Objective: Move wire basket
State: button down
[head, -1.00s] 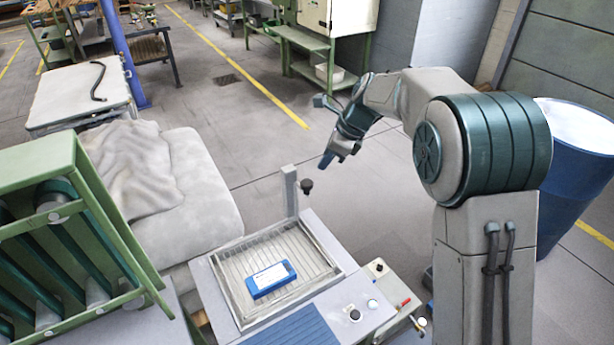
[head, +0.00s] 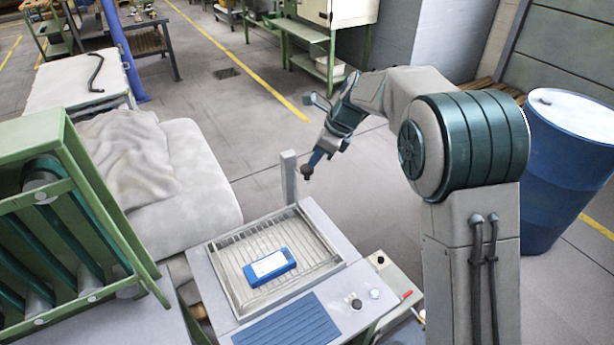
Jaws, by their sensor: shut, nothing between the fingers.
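The wire basket (head: 312,250) is a shallow metal tray with thin parallel wires, set in the top of a light grey bench unit at the lower middle. A blue box-like item with a white label (head: 270,267) lies in it. My gripper (head: 314,160) is beyond the basket, higher in the picture, pointing down. It is shut and empty, clear of the basket. Its tip appears close to a dark knob (head: 306,172) by a grey upright post (head: 289,178); I cannot tell whether they touch.
A green frame with dark rollers (head: 60,220) stands at the left. Behind it is a cloth-covered surface (head: 185,170). A blue drum (head: 565,170) stands at the right. Small controls (head: 355,303) sit at the unit's right front. The floor beyond the unit is open.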

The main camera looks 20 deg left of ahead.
jog(key=shift+b+x, duration=0.3)
jog(key=shift+x, duration=0.55)
notch_tip(320, 180, down, 9)
jog(key=b, duration=0.4)
jog(key=d, duration=0.3)
jog(key=shift+r+p, duration=0.4)
jog(key=shift+r, duration=0.1)
